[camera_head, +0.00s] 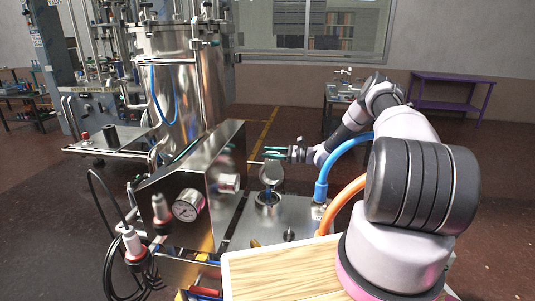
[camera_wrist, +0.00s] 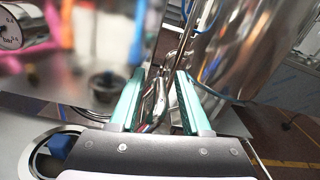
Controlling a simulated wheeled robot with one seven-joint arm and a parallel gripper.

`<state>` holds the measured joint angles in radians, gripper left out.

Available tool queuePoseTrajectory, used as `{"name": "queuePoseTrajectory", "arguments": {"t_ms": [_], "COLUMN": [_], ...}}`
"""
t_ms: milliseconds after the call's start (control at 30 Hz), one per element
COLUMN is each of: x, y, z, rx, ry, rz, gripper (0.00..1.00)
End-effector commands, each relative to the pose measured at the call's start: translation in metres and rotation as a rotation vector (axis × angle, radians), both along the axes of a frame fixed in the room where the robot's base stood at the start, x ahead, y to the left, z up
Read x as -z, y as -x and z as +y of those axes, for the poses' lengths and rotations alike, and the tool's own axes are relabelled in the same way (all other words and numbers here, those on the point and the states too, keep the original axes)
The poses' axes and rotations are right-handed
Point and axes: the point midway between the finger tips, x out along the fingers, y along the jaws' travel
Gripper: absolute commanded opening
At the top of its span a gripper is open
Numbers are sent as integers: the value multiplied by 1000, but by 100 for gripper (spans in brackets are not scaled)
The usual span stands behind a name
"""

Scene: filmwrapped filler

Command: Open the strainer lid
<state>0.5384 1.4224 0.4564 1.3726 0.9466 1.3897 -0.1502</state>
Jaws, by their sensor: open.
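The strainer (camera_head: 268,209) is a round metal fitting on the steel worktop, right of the gauge box. Its grey round lid (camera_head: 271,173) appears raised and tilted up behind the opening, with something blue visible at the opening. My gripper (camera_head: 268,153) is just above the lid's upper edge, with its teal fingers pointing left. In the wrist view, my gripper (camera_wrist: 160,74) has its fingers apart with nothing clearly between them. A metal ring with a blue part (camera_wrist: 61,146) shows at lower left there, partly hidden by the gripper body. I cannot tell whether the gripper touches the lid.
A steel box with a pressure gauge (camera_head: 187,208) stands left of the strainer. A tall steel tank (camera_head: 188,95) rises behind it. Blue (camera_head: 338,160) and orange (camera_head: 342,205) hoses run beside my arm. A wooden board (camera_head: 280,274) lies in front.

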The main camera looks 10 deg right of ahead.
Motion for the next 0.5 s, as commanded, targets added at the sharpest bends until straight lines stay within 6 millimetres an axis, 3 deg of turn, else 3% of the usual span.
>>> {"name": "queuePoseTrajectory", "arguments": {"t_ms": [367,400,500], "x": [0,0,0], "y": [-4,-4,-4], "z": [8,8,8], "rx": [1,0,1], "ry": [1,1,1], "rz": [-1,-1,-1], "gripper": [47,43,5]}}
